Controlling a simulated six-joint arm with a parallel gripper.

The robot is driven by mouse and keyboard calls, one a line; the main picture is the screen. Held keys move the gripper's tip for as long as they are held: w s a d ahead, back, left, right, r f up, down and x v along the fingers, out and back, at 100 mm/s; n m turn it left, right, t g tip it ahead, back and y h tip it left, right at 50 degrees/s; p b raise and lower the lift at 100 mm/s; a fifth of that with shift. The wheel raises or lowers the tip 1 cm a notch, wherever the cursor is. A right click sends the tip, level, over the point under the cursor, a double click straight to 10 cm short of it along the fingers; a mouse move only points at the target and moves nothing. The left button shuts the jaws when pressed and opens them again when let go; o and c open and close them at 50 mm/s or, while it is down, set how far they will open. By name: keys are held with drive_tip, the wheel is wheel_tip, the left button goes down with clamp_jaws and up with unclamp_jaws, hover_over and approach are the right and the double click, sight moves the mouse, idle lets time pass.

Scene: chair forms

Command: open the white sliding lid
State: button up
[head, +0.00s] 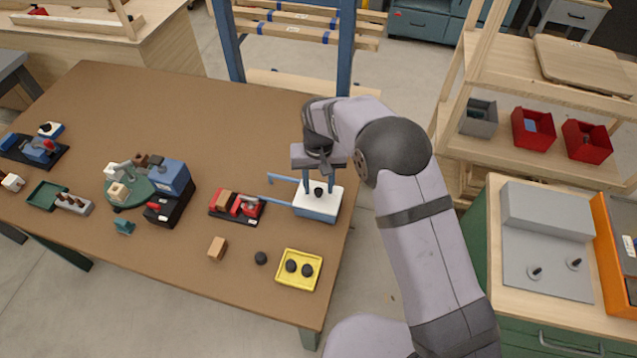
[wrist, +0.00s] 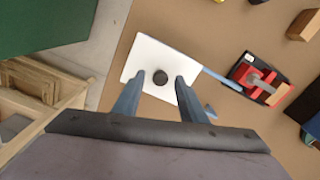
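The white sliding lid (head: 328,200) covers the top of a blue box (head: 317,216) near the right edge of the brown table. It has a dark round knob (head: 318,192) on top. Blue rails stick out from the box to the left. My gripper (head: 319,187) is above the lid, pointing down, with its fingers apart. In the wrist view the lid (wrist: 150,53) fills the upper middle, and the knob (wrist: 160,77) lies between the open fingers of my gripper (wrist: 156,82). I cannot tell whether the fingertips are level with the knob.
A red vise-like tool (head: 238,207) sits just left of the rails. A yellow tray (head: 291,280) with dark round pieces, a dark ball (head: 261,258) and a wooden block (head: 217,248) lie in front. The table's right edge is close to the box.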

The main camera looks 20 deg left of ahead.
clamp_jaws()
drive_tip(key=a+b, duration=0.1)
drive_tip(key=a, duration=0.9)
drive_tip(key=shift+a+b, duration=0.2)
drive_tip(key=shift+b, duration=0.15)
unclamp_jaws()
drive_tip(key=shift+r, duration=0.15)
wheel_tip(320, 180, up, 7)
drive_tip(key=b, duration=0.2)
idle(0.3)
